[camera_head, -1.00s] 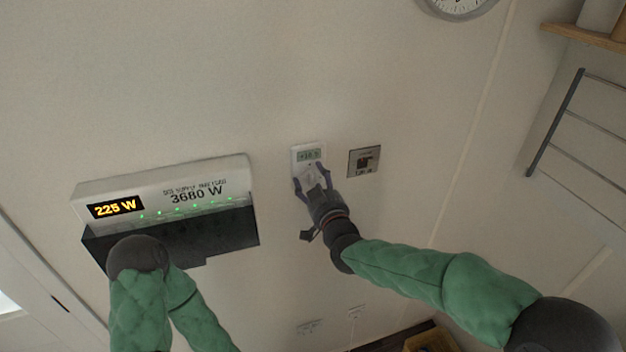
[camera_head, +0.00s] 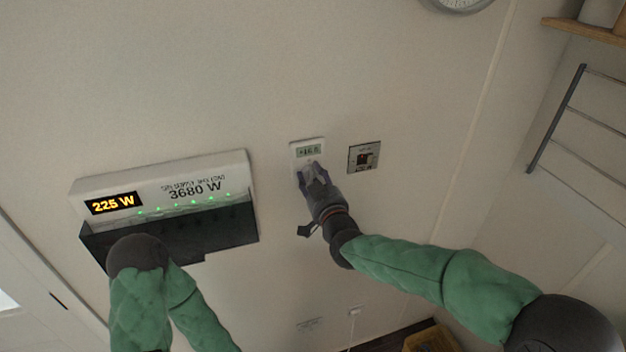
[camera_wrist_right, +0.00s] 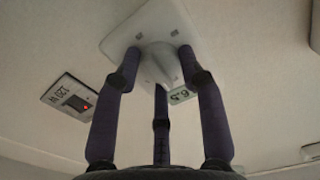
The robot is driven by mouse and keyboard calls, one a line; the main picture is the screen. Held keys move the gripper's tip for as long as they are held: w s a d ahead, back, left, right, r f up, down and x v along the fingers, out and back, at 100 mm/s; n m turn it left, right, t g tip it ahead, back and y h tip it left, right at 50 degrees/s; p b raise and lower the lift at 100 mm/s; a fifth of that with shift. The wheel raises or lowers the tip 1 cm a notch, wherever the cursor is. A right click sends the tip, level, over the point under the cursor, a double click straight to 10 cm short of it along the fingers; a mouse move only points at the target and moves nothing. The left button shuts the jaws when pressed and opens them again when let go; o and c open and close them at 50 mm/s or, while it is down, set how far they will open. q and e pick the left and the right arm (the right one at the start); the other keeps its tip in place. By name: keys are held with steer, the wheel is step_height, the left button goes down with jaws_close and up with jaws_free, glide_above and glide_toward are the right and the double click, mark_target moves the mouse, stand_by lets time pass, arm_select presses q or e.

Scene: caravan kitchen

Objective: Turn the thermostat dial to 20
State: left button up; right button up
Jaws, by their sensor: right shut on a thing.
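The white thermostat (camera_head: 307,145) is on the wall. Its small display reads about +16.5, though the digits are blurred in the head view. My right gripper (camera_head: 308,173) is at its lower part and hides the dial there. In the right wrist view the thermostat (camera_wrist_right: 180,25) is at the top, with the pale dial (camera_wrist_right: 158,62) between the fingers of my right gripper (camera_wrist_right: 160,68). The fingers are closed around the dial. The thermostat's display is partly hidden behind the dial in that view. Part of my left arm shows at lower left, but its gripper does not show.
A power unit (camera_head: 215,167) reading 225 W and 3680 W juts from the wall at left. A switch plate (camera_head: 364,156) is just right of the thermostat. A rack (camera_head: 557,118) and wooden shelf (camera_head: 585,35) are at far right. The wall above the thermostat is clear.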

steer(key=m+b, duration=0.3)
steer(key=b, duration=0.1)
steer(key=m+b, duration=0.4)
steer(key=b, duration=0.1)
steer(key=m+b, duration=0.4)
steer(key=shift+d+r, duration=0.25)
steer(key=shift+r, duration=0.05)
steer(key=m+b, duration=0.2)
steer(key=m, duration=0.1)
steer(key=shift+b, duration=0.3)
steer(key=m+b, duration=0.2)
steer(key=m, duration=0.1)
steer(key=shift+m+b, duration=0.3)
steer(key=m+b, duration=0.2)
steer(key=m, duration=0.1)
steer(key=shift+d+f, duration=0.1)
steer(key=shift+f+m+b, duration=0.15)
steer(key=shift+m+b, duration=0.35)
steer(key=shift+m, duration=0.8)
steer(key=shift+f, duration=0.15)
